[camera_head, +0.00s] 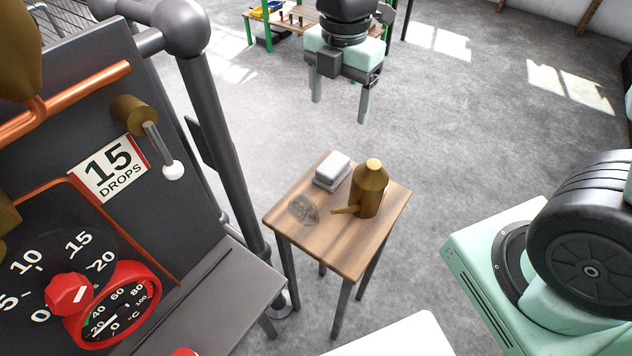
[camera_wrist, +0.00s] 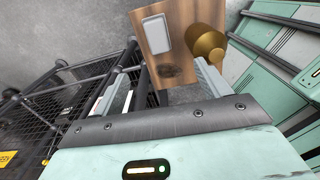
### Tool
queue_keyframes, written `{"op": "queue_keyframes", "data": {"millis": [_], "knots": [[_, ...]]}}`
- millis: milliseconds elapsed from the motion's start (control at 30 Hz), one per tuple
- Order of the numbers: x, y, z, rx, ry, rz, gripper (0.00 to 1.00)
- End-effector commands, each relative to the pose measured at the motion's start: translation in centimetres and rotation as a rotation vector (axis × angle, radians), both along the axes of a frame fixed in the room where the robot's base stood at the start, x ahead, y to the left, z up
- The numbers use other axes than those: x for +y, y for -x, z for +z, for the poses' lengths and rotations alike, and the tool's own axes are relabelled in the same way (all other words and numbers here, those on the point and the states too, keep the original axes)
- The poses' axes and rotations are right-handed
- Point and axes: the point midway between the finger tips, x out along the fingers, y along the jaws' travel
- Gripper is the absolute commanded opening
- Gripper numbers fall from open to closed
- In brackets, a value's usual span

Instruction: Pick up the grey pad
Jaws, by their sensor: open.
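A small wooden table (camera_head: 340,247) carries two grey things and a brass can. A fuzzy, crumpled grey pad (camera_head: 303,209) lies near the table's left edge; it is a dark patch in the wrist view (camera_wrist: 171,72). A flat, rectangular pale grey block (camera_head: 332,168) sits at the back edge, also in the wrist view (camera_wrist: 156,35). Which of the two is meant by the grey pad I cannot tell for certain. My gripper (camera_head: 340,108) is open and empty, high above and beyond the table, pointing down. Its fingers also show in the wrist view (camera_wrist: 176,88).
The brass spouted can (camera_head: 370,190) stands on the table's right side, spout toward the fuzzy pad. A dark machine panel with dials and a "15 drops" sign (camera_head: 108,168) rises close at left. A bench (camera_head: 300,18) stands far back. Open floor lies behind the table.

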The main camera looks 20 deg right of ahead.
Motion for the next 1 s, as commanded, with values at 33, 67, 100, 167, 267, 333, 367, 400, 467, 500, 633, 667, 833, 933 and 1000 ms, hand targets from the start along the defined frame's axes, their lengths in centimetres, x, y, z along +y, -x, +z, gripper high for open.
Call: {"op": "queue_keyframes", "data": {"millis": [33, 67, 100, 167, 267, 333, 367, 400, 467, 500, 633, 667, 833, 933, 1000], "knots": [[-0.2, -0.2, -0.4, 0.001, 0.002, 0.014, 0.75], [-0.2, -0.2, -0.6, 0.001, 0.003, 0.020, 0.75], [-0.2, -0.2, -1.1, 0.001, 0.003, 0.025, 0.75], [-0.2, -0.2, -2.0, 0.004, 0.004, 0.027, 0.75], [-0.2, -0.1, -4.0, 0.006, 0.005, 0.026, 0.75], [-0.2, -0.1, -5.5, 0.005, 0.005, 0.026, 0.75], [-0.2, -0.1, -6.2, 0.004, 0.004, 0.026, 0.75], [-0.2, -0.1, -7.0, 0.004, 0.004, 0.025, 0.75], [-0.2, -0.1, -8.2, 0.004, 0.004, 0.023, 0.75], [-0.2, -0.1, -9.1, 0.006, 0.004, 0.024, 0.75], [-0.2, -0.2, -11.1, 0.003, 0.003, 0.023, 0.75], [-0.2, -0.2, -11.4, 0.003, 0.003, 0.023, 0.75], [-0.2, -0.2, -12.4, 0.001, 0.003, 0.024, 0.75], [-0.1, -0.3, -13.4, 0.002, 0.002, 0.023, 0.75], [-0.1, -0.4, -14.5, 0.003, 0.004, 0.024, 0.75]]}}
